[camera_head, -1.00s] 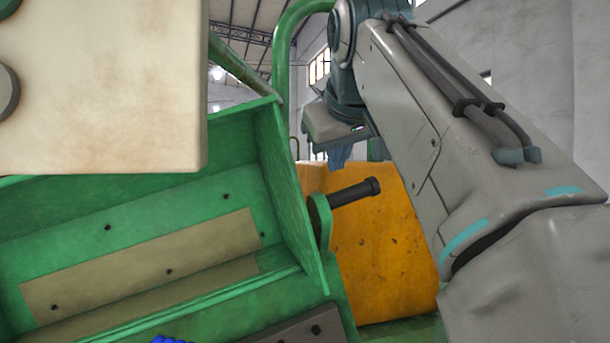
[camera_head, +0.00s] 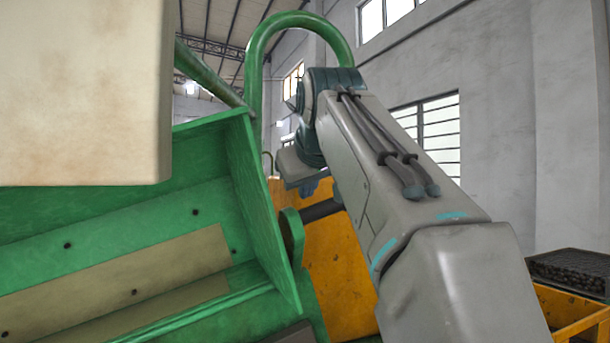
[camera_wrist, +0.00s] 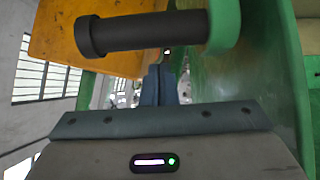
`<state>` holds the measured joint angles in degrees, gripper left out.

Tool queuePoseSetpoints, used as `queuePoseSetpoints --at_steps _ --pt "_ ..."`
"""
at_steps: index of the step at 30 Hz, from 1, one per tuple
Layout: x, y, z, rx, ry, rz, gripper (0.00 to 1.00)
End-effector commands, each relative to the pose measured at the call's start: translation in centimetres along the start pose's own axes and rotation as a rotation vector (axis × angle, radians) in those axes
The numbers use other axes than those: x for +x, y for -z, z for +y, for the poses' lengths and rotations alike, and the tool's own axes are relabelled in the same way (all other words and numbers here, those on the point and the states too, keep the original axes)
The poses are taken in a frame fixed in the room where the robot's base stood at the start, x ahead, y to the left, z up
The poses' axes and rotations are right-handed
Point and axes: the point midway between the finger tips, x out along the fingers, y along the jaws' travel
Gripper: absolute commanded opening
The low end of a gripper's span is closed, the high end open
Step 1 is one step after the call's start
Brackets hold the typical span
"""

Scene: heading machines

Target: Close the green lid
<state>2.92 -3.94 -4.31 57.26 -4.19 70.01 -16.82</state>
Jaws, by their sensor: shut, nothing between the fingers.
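The green lid (camera_head: 262,205) stands on the left as a wide tilted trough-like shape, its inner face turned towards me. A dark cylindrical handle (camera_head: 322,210) sticks out from a rounded green bracket (camera_head: 290,236) at its right side. In the wrist view the handle (camera_wrist: 145,32) crosses the top, with its bracket at the right end and the green side plate (camera_wrist: 250,75) beyond. My gripper (camera_wrist: 160,72) is shut and empty, with its blue fingers pointing towards the handle. In the head view my gripper (camera_head: 309,190) is just above the handle; I cannot tell whether they touch.
A large cream block (camera_head: 85,95) fills the upper left. An orange panel (camera_head: 335,265) stands behind the handle, and a green pipe (camera_head: 300,20) arches behind my arm. An orange frame with a dark crate (camera_head: 575,272) is at lower right. The space right of my arm looks open.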

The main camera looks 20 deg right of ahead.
Motion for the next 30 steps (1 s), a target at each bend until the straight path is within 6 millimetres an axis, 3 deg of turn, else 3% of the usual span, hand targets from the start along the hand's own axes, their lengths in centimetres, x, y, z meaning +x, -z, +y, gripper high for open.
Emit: queuePoseSetpoints --at_steps 6,22,30 --pt "-0.6 -1.7 0.0 0.001 -0.001 0.0 0.0" --pt "-0.8 -2.1 -0.1 0.0 0.0 0.002 0.0" --pt "-0.8 -3.1 -1.1 -0.01 0.017 0.044 0.0"
